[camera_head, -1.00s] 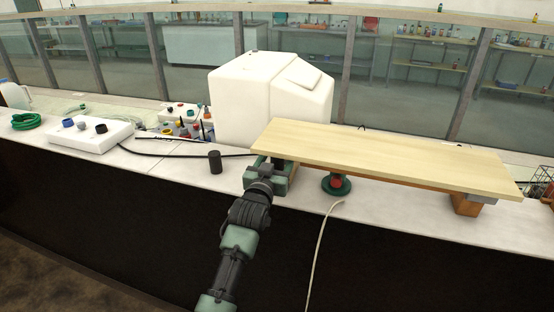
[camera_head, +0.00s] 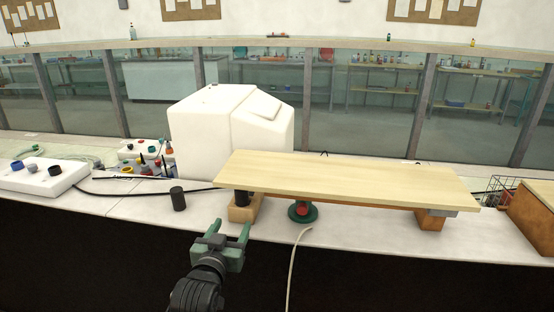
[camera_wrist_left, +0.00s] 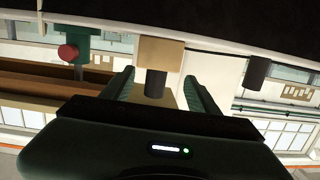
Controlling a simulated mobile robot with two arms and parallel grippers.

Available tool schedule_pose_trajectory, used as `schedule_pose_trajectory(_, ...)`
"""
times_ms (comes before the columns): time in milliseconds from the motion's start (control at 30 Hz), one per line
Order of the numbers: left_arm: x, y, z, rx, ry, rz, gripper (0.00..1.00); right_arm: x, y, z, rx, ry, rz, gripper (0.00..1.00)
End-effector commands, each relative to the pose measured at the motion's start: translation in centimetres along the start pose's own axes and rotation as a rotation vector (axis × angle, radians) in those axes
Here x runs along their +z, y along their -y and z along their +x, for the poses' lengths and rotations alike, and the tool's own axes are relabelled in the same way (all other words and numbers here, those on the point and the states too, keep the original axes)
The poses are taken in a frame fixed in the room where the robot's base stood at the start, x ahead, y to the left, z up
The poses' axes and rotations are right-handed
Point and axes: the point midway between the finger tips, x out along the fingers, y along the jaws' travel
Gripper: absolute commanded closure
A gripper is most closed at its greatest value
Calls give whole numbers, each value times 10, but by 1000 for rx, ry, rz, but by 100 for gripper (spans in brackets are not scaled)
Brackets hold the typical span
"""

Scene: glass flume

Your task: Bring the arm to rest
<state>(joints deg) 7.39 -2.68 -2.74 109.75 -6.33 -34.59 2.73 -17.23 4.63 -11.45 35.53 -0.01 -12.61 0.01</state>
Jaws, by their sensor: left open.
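My left gripper (camera_head: 231,228) is open and empty at the front of the bench, below the left end of a pale wooden board (camera_head: 345,178). The left wrist view is upside down. There the open fingers (camera_wrist_left: 159,76) show with the block (camera_wrist_left: 160,52) and its dark cylinder (camera_wrist_left: 155,84) beyond and between them. My right gripper is not in view.
A green and red jack (camera_head: 302,211) stands under the board. Another wooden block (camera_head: 431,220) bears its right end. A loose black cylinder (camera_head: 178,199) stands to the left. A pale cable (camera_head: 293,262) hangs over the bench front. A white box (camera_head: 205,135) stands behind.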

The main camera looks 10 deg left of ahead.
Motion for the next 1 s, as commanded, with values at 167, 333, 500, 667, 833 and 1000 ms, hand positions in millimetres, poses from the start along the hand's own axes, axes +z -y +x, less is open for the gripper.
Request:
schedule_pose_trajectory(167, 104, 5, -77, 16, 334, 36, 40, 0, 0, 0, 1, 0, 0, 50)
schedule_pose_trajectory(333, 175, 5, -165, 46, 631, 69, 40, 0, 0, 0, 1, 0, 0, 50)
schedule_pose_trajectory(500, 208, 5, -229, 70, 819, 92, 40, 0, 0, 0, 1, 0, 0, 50)
schedule_pose_trajectory(667, 225, 5, -276, 91, 951, 109, 40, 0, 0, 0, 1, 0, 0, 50)
schedule_pose_trajectory(833, 237, 5, -322, 113, 1073, 125, 40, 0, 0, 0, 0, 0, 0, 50)
schedule_pose_trajectory(1000, 260, 4, -337, 124, 1143, 135, 40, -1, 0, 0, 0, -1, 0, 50)
